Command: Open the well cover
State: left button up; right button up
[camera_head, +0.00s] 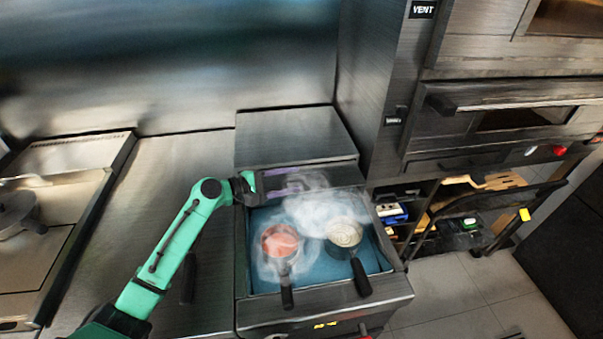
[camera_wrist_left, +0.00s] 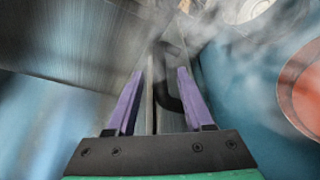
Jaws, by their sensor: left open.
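The well cover (camera_head: 335,178) is a grey metal panel along the back of the blue-lined well (camera_head: 262,222). The well stands uncovered in front of it, with its inside showing. My left gripper (camera_head: 283,186) has purple fingers and is over the back left of the well, at the panel. In the left wrist view the fingers (camera_wrist_left: 160,80) are apart, and a dark bent bar, likely the cover's handle (camera_wrist_left: 172,98), shows between and beyond them. I cannot tell whether they touch it. My right gripper is not in view.
A red sauce pot (camera_head: 281,241) and a pale pot (camera_head: 345,234) sit in the well, with dark handles over its front edge. Steam (camera_head: 312,210) blurs the back. Bare steel counter (camera_head: 190,160) lies left; an oven (camera_head: 500,110) stands right.

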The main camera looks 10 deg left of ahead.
aim_at(297, 179)
pick_arm(q)
jog(key=x, duration=0.4)
jog(key=shift+d, duration=0.2)
jog(key=shift+a, duration=0.15)
jog(key=shift+c, duration=0.4)
grip_shut()
jog(key=shift+f, duration=0.1)
dwell(0.5)
